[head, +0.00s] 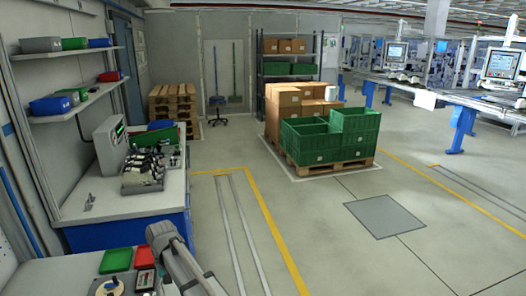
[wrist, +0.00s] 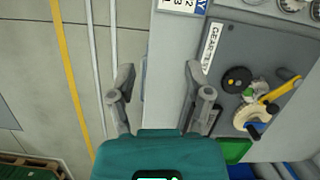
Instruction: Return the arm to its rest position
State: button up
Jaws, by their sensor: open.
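My gripper (wrist: 159,82) shows in the wrist view with its two fingers spread wide apart. It is open and nothing is between the fingers. It is above the edge of a grey bench (wrist: 174,60), with floor to the left. In the head view my grey arm (head: 178,262) is folded low at the bottom, beside the front bench; I cannot make out the fingers there.
A gear test panel (wrist: 227,62) with gears and a yellow lever (wrist: 282,90) lies right of the gripper. Green and red bins (head: 116,260) (head: 144,257) sit on the front bench. A pallet with green crates (head: 325,142) stands ahead. The floor (head: 300,215) between is clear.

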jog(key=s+d+f+m+t+b, duration=0.1)
jog(key=d+f+b, duration=0.1)
jog(key=d, duration=1.3)
jog(key=s+d+f+m+t+b, duration=0.1)
jog(key=d+f+m+b, duration=0.1)
jog(key=d, duration=1.4)
jog(key=s+d+f+m+y+b, duration=0.1)
jog(key=d+f+m+b, duration=0.1)
jog(key=d, duration=1.3)
jog(key=shift+s+d+f+t, duration=0.3)
jog(key=shift+d+f+t, duration=0.1)
jog(key=shift+f, duration=0.35)
